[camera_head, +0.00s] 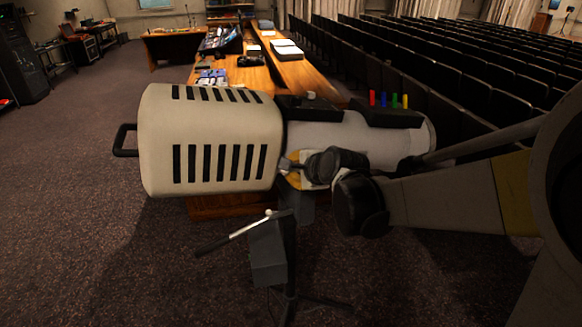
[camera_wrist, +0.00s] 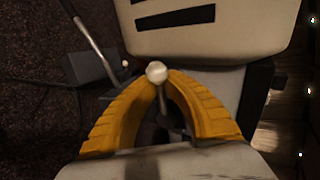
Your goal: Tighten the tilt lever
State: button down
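The tilt lever (camera_wrist: 157,72), a metal shaft with a pale round knob, stands between the fingers of my gripper (camera_wrist: 159,80) in the wrist view. The yellow fingers curve inward, their tips close against both sides just below the knob, and look shut on it. In the head view my gripper (camera_head: 289,167) reaches in from the right under the spotlight. The cream spotlight (camera_head: 212,140) has a slotted housing and a grey barrel; its housing also shows in the wrist view (camera_wrist: 230,38). My gripper hides much of the lever's mount.
A second lever with a pale knob (camera_head: 268,214) and a long rod handle (camera_head: 222,241) sit lower on the stand (camera_head: 289,262). A grey box (camera_head: 266,256) hangs there. Wooden desks (camera_head: 235,72) stand behind, rows of dark seats (camera_head: 450,70) at right. Carpet is clear at left.

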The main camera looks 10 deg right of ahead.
jog(key=shift+s+a, duration=0.1)
jog(key=shift+a, duration=0.1)
jog(key=c, duration=1.3)
grip_release()
jog(key=shift+s+a, duration=0.15)
jog(key=shift+a, duration=0.05)
jog(key=shift+o, duration=0.2)
jog(key=shift+s+a+r, duration=0.1)
jog(key=shift+d, duration=0.3)
jog(key=v, duration=1.1)
jog(key=shift+s+r, duration=0.25)
jog(key=shift+r, duration=0.05)
jog(key=s+d+f+n+g+h+b, duration=0.1)
jog(key=s+f+n+g+b, duration=0.1)
jog(key=s+f+n+b, duration=0.6)
jog(key=s+d+f+n+g+h+b, duration=0.1)
jog(key=s+d+f+n+h+b, duration=0.1)
jog(key=s+f+n+b, duration=0.7)
notch_tip(320, 180, down, 8)
jog(key=shift+s+r+g, duration=0.15)
jog(key=shift+s+g, duration=0.25)
jog(key=shift+s, duration=0.65)
